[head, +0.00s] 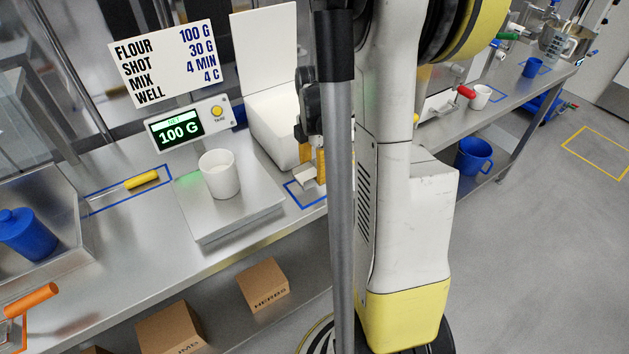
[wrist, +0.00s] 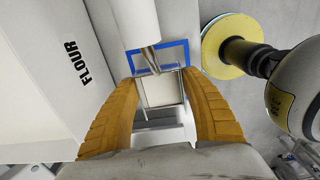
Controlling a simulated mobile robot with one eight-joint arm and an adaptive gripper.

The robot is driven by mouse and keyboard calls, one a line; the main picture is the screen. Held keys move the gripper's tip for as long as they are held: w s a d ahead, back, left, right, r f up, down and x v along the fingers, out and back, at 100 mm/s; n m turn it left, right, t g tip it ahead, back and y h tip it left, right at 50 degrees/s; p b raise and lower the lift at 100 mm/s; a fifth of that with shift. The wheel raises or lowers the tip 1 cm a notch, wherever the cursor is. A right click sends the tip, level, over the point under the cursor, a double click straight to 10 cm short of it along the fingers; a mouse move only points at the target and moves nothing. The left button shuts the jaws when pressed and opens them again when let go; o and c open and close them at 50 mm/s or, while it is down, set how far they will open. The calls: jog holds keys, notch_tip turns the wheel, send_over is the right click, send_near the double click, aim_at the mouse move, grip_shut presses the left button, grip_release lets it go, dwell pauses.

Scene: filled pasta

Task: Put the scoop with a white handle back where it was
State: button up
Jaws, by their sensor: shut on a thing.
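The scoop shows in the wrist view with its white handle (wrist: 138,20), a short metal neck and a boxy metal bowl (wrist: 160,90). My gripper (wrist: 160,78) has an orange finger on each side of the bowl and is shut on the scoop. The handle points away from the wrist, over a blue outlined rectangle (wrist: 176,44). In the head view, my gripper (head: 320,165) is beside the flour bin, above the blue outline (head: 292,193) on the bench. My arm hides most of the scoop there. Whether the scoop touches the bench is unclear.
The white flour bin (head: 268,125) stands close to my gripper's left. A scale (head: 232,207) bears a white cup (head: 219,174) and its display reads 100 G. A yellow-handled tool (head: 142,182) lies in another blue outline. A blue container (head: 25,235) is far left.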

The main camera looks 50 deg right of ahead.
aim_at(315, 175)
jog(key=shift+f+b, duration=0.7)
jog(key=shift+f, duration=1.15)
jog(key=shift+s, duration=0.1)
jog(key=shift+f, duration=0.15)
jog(key=o, duration=1.1)
notch_tip(315, 175, up, 12)
jog(key=p, duration=0.4)
jog(key=s+a+r+m+t, duration=0.1)
jog(key=a+r+m+t, duration=0.1)
jog(key=a+m, duration=0.3)
jog(key=s+a+r+m+t, duration=0.2)
jog(key=a+m, duration=0.3)
jog(key=a, duration=0.8)
jog(key=s+a+r+m+t, duration=0.2)
jog(key=a+r+m+t, duration=0.1)
jog(key=a, duration=0.6)
jog(key=shift+s+a+r+m, duration=0.1)
jog(key=shift+r+m, duration=0.6)
jog(key=shift+m, duration=0.4)
